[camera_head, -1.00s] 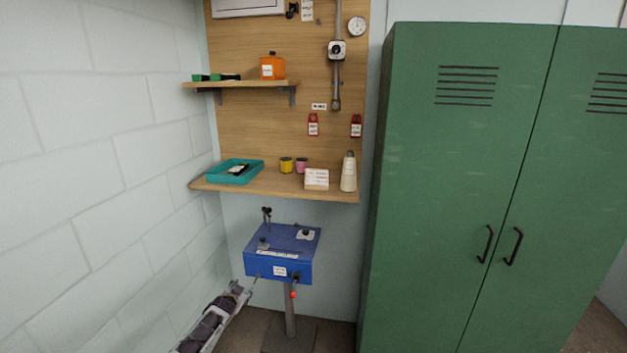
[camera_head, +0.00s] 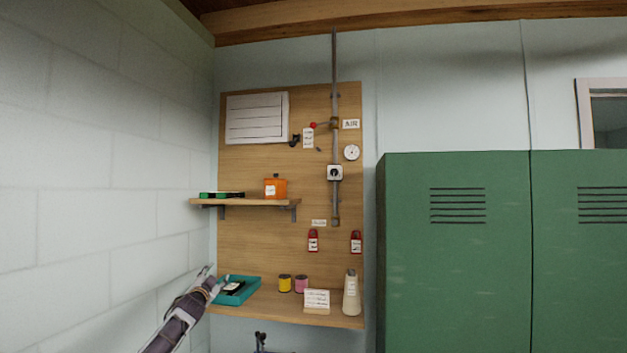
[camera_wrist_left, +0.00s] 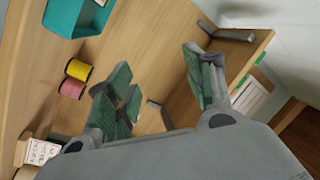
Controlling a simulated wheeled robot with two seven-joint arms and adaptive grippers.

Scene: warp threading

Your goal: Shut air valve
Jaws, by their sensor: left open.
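The air valve (camera_head: 333,125) sits on the grey vertical pipe high on the wooden wall board. Its lever with a red knob (camera_head: 313,125) points left from the pipe, roughly level. A white AIR label (camera_head: 351,124) is to its right. My left gripper (camera_head: 214,276) is low at the left, by the teal tray, well below and left of the valve. The left wrist view shows its green-padded fingers (camera_wrist_left: 162,92) spread apart with nothing between them. The valve is not visible in the left wrist view. My right gripper is out of view.
The teal tray (camera_head: 241,291), yellow spool (camera_head: 285,283), pink spool (camera_head: 301,284) and white bottle (camera_head: 351,294) stand on the lower shelf. An upper shelf (camera_head: 245,203) holds an orange container (camera_head: 275,188). A gauge (camera_head: 352,152) is below the AIR label. Green lockers (camera_head: 450,270) stand right.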

